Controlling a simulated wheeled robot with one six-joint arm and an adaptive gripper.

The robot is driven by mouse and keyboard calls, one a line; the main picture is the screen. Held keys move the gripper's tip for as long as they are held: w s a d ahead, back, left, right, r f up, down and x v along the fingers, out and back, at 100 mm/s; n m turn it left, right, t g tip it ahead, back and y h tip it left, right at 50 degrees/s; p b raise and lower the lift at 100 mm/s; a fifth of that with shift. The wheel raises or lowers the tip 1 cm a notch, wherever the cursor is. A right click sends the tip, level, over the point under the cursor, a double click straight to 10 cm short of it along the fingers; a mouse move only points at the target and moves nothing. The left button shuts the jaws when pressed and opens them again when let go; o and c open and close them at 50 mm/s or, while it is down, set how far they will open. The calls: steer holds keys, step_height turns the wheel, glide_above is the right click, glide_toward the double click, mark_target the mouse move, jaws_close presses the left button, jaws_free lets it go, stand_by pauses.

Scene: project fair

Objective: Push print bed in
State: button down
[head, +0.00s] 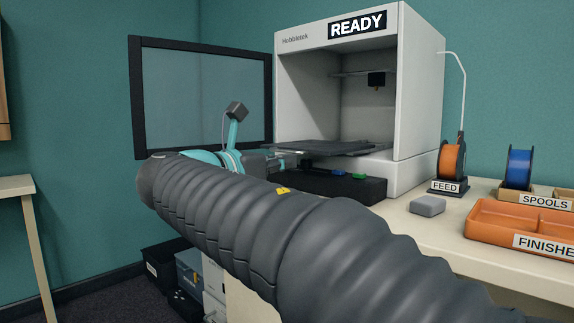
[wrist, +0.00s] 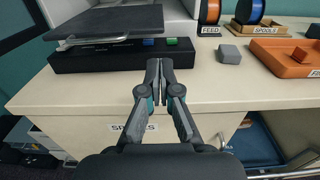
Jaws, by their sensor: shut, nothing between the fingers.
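The print bed (head: 325,147) is a dark flat plate in the opening of the white 3D printer (head: 424,100), whose sign reads READY. Its front part juts out over the black base with a blue and a green button. In the head view my arm hides part of the gripper.
The orange FINISHED tray (head: 500,222), a grey block (head: 427,206), the orange FEED spool (head: 450,160) and the blue spool (head: 519,168) stand right of the printer. A dark-framed panel (head: 200,50) is at left.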

mark_target(327, 154)
steer(key=x, duration=1.1)
steer(key=shift+b, duration=0.3)
